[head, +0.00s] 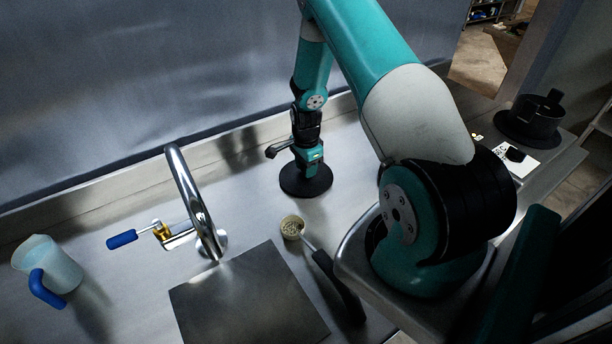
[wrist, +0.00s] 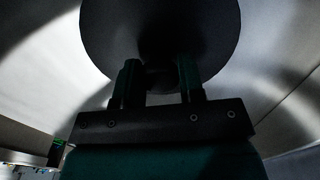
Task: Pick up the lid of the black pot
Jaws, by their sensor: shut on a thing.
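A round black lid (head: 305,187) is under my gripper (head: 309,164) over the steel counter, near the back wall. In the wrist view the lid (wrist: 110,35) is a wide dark disc ahead of my gripper (wrist: 160,76). The fingers are shut on the lid's knob, which is mostly lost in shadow between them. No pot wall shows beneath the lid, and I cannot tell whether it touches the counter. A black round vessel (head: 534,117) with a wide flat base or rim stands at the far right; I cannot tell for sure if it is the pot.
A chrome faucet (head: 190,195) with a blue-handled lever (head: 122,240) stands left of my arm. A blue-handled clear jug (head: 50,265) is at far left.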

